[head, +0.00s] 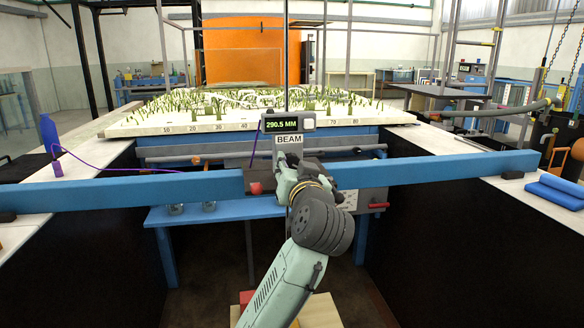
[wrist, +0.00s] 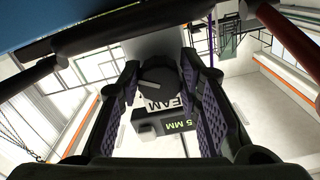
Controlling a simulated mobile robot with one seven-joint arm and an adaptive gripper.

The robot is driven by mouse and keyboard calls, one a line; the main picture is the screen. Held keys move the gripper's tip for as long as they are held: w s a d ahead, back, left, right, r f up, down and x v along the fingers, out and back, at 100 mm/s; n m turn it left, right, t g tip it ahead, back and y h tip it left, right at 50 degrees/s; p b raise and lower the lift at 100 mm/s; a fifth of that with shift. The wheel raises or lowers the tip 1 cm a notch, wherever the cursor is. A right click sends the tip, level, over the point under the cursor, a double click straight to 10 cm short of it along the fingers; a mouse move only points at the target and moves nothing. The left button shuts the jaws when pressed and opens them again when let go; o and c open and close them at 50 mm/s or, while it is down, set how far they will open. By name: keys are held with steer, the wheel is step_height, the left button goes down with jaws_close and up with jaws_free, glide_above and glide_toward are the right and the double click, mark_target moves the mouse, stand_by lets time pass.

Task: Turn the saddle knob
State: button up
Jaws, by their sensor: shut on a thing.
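The saddle (head: 230,176) rides on a long blue beam (head: 430,168) and carries an upright plate marked BEAM (head: 289,140) with a display (head: 284,123) reading 290.5 MM. My gripper (head: 287,172) is at the front of the saddle, below this plate, and hides the knob in the head view. Part of the BEAM lettering shows behind.
A red knob (head: 256,188) sits just left of my gripper and a red handle (head: 379,206) to its right. The beam spans both side walls. A flat bed with green stems (head: 240,105) lies behind. Blue rolls (head: 556,190) rest on the right ledge.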

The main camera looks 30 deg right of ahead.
steer(key=shift+m, duration=0.3)
steer(key=m+p, duration=0.1)
steer(key=m, duration=0.5)
steer(key=shift+a+r+m, duration=0.1)
steer(key=shift+a+m, duration=0.05)
steer(key=shift+m, duration=0.15)
steer(key=m, duration=0.5)
steer(key=shift+m+p, duration=0.3)
steer(key=shift+p, duration=0.1)
steer(key=o, duration=1.1)
steer(key=shift+o, duration=0.2)
steer(key=shift+r, duration=0.1)
steer(key=v, duration=1.2)
